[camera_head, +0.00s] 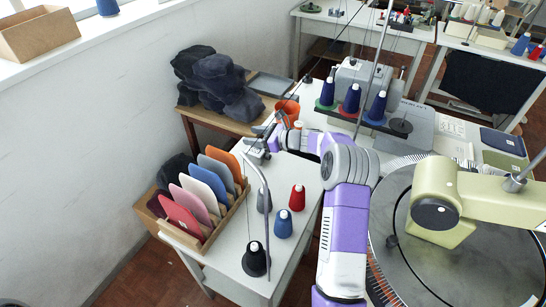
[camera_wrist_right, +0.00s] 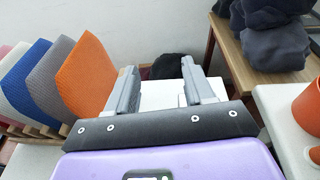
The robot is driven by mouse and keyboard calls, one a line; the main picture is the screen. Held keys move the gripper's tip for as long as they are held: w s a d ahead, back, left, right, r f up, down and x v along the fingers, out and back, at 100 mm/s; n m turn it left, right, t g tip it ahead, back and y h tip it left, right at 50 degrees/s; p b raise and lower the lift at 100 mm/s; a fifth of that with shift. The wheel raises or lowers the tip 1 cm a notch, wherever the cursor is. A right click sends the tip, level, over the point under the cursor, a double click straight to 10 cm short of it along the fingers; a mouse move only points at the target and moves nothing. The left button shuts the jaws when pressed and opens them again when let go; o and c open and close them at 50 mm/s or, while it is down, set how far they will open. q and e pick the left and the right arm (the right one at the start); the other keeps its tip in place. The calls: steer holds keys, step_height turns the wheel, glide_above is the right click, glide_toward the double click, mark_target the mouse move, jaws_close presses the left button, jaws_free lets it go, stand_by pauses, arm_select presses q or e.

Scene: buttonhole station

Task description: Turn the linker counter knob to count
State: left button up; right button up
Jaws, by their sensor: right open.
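The linker is the large round machine at the right of the head view, with a pale green arm (camera_head: 478,190) over a grey disc (camera_head: 475,270). A dark round part (camera_head: 435,214) sits on the end of the green arm; I cannot tell if it is the counter knob. No knob or count marking is readable. My right gripper (camera_head: 262,143) is over the back of the white table, well left of the linker. In the wrist view its two grey fingers (camera_wrist_right: 162,82) stand apart with nothing between them. My left gripper is not in view.
A wooden rack (camera_head: 214,226) of coloured knitted panels stands left on the white table (camera_head: 232,258). Red (camera_head: 297,198), blue (camera_head: 283,224) and black (camera_head: 255,260) cones stand there, with a bent metal rod. An orange pot (camera_head: 288,109) is near the gripper. Dark folded cloth (camera_head: 215,82) lies behind.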

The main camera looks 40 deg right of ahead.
steer(key=m+h, duration=0.1)
glide_toward(270, 157)
steer(key=shift+w+g, duration=0.4)
steer(key=shift+w, duration=0.2)
steer(key=shift+w+a+f, duration=0.2)
steer(key=shift+w, duration=0.05)
steer(key=b+x, duration=0.1)
steer(key=x, duration=0.5)
steer(key=shift+w+b, duration=0.2)
steer(key=shift+b, duration=0.2)
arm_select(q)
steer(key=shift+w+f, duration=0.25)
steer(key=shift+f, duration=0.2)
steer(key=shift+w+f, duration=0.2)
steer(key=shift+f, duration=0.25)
